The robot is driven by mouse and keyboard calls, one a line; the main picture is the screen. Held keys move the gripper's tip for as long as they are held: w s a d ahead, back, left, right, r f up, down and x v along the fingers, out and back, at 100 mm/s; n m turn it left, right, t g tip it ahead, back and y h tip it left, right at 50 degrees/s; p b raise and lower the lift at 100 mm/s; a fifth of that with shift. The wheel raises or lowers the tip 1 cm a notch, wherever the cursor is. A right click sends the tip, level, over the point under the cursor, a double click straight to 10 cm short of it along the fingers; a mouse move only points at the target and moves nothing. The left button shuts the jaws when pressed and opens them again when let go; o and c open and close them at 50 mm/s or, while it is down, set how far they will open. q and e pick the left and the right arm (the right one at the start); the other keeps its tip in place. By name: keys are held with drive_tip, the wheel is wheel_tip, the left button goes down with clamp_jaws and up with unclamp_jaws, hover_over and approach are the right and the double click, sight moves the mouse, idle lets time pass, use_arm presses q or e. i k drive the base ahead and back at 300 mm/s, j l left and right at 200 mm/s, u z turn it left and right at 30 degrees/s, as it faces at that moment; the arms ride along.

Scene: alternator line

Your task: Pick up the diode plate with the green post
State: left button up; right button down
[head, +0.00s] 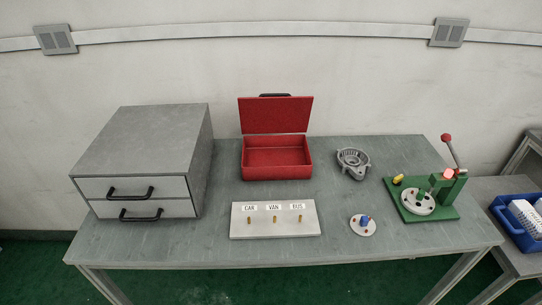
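I see no diode plate with a green post in the head view. A round pale plate (362,229) with a blue post and a small reddish spot lies on the table, right of the labelled board. Another round pale plate (418,202) with dark holes sits on the green fixture (444,210) at the right; I cannot tell whether it has a post. The grey two-drawer cabinet (140,165) at the left has both drawers shut, so their insides are hidden. Neither of my grippers is in view.
An open, seemingly empty red box (276,174) stands at the back middle of the grey table (340,255). A grey housing (352,162) lies right of it. A white board (275,231) marked CAR, VAN, BUS holds three pegs. A blue bin (512,235) stands far right.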

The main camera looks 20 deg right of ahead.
sight(419, 199)
drive_tip(key=z, duration=1.7)
